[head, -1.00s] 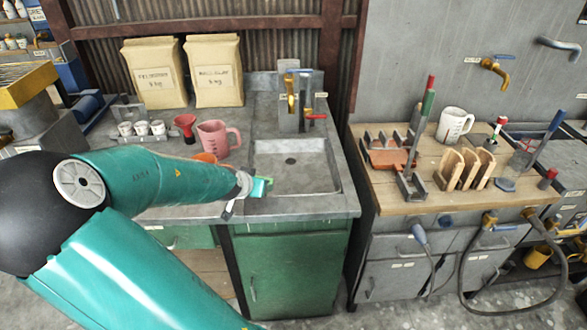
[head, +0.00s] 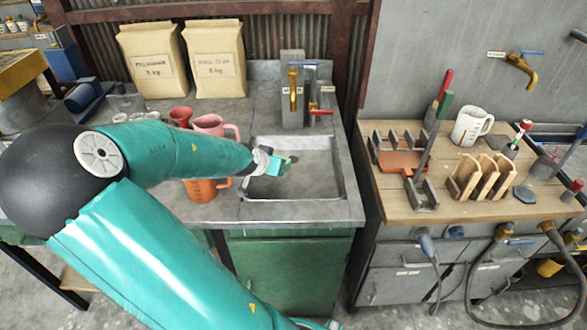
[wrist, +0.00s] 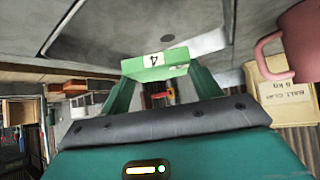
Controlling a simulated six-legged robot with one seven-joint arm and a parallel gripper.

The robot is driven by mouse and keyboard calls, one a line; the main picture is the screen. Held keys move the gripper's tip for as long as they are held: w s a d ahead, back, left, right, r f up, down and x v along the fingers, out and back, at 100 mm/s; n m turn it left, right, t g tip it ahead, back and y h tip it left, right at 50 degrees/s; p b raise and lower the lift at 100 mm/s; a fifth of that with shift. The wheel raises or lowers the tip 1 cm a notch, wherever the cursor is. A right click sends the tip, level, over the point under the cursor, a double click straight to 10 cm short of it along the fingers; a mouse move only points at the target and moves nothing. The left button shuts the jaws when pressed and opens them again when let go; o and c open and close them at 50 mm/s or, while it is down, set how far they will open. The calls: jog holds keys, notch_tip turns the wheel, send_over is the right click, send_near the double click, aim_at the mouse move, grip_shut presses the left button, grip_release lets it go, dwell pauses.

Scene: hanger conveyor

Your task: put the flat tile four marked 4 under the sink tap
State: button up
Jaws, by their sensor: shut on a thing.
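The flat tile four is green with a white label marked 4. In the wrist view the tile (wrist: 155,66) is gripped between the two green fingers of my gripper (wrist: 158,80). In the head view my gripper (head: 279,165) is over the left part of the grey sink basin (head: 325,188), and only a small green part of the tile (head: 288,161) shows. The brass sink tap (head: 293,88) stands behind the basin, beyond the gripper and tile. A second tap with a red handle (head: 320,112) is just right of it.
A pink jug (head: 212,126), a red funnel (head: 181,117) and an orange jug (head: 203,190) stand left of the sink. Two clay bags (head: 215,62) stand behind. A wooden bench (head: 398,203) with racks and a white mug (head: 470,127) is at the right.

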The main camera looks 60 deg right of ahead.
jog(key=d, duration=0.1)
jog(key=d+f, duration=0.1)
jog(key=d, duration=0.1)
jog(key=shift+s+d+f, duration=0.1)
jog(key=shift+d+f, duration=0.05)
jog(key=shift+f, duration=0.1)
jog(key=x, duration=1)
jog(key=shift+s+d+r, duration=0.1)
jog(key=shift+s+d, duration=0.05)
jog(key=shift+d, duration=0.2)
jog(key=shift+d+f, duration=0.3)
jog(key=shift+f, duration=0.1)
jog(key=shift+d+f, duration=0.15)
jog(key=shift+f, duration=1.5)
jog(key=shift+f, duration=0.15)
jog(key=o, duration=1.2)
jog(key=shift+c, duration=0.2)
